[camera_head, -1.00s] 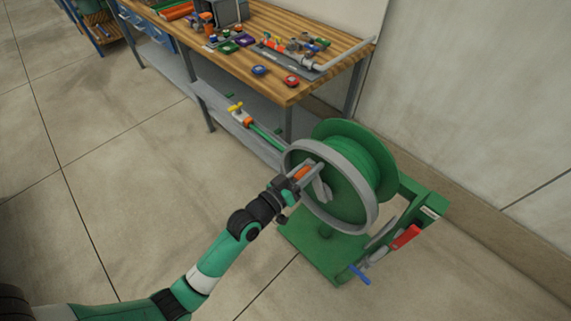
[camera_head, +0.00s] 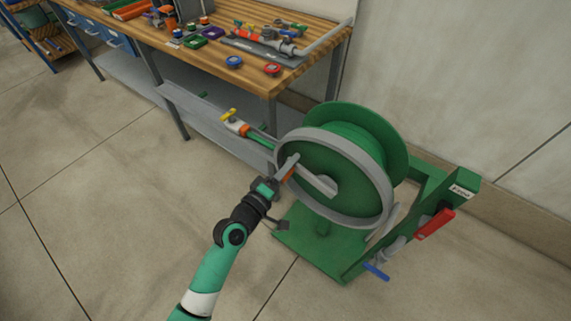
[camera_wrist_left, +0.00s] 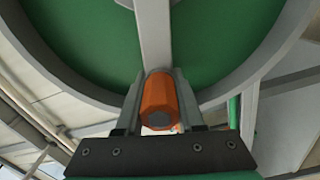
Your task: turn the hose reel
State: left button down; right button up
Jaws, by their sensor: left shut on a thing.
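The hose reel (camera_head: 335,115) is a green drum on a green floor stand. A grey wheel rim (camera_head: 386,190) faces me on its side. A grey crank arm (camera_head: 318,183) runs from the hub toward the left of the rim and carries an orange handle (camera_wrist_left: 158,96). My left gripper (camera_head: 287,173) is shut on the orange handle at the wheel's left side. In the left wrist view, the handle sits between the two fingers, with the grey arm and green disc beyond. My right gripper is not in view.
A wooden workbench (camera_head: 190,55) with fittings stands behind, left of the reel. A hose end with yellow tip (camera_head: 228,114) sticks out from the reel's left. A red lever (camera_head: 435,224) and blue handle (camera_head: 376,271) are on the stand's right. Floor at left is clear.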

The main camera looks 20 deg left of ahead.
pick_arm(q)
jog(key=shift+a+f+n, duration=0.1)
jog(key=shift+f+n, duration=0.45)
jog(key=shift+n, duration=0.05)
jog(key=c, duration=0.5)
grip_release()
jog(key=shift+c, duration=0.2)
jog(key=shift+s+a, duration=0.1)
jog(key=shift+s, duration=0.2)
jog(key=p+v, duration=0.2)
jog(key=v, duration=0.9)
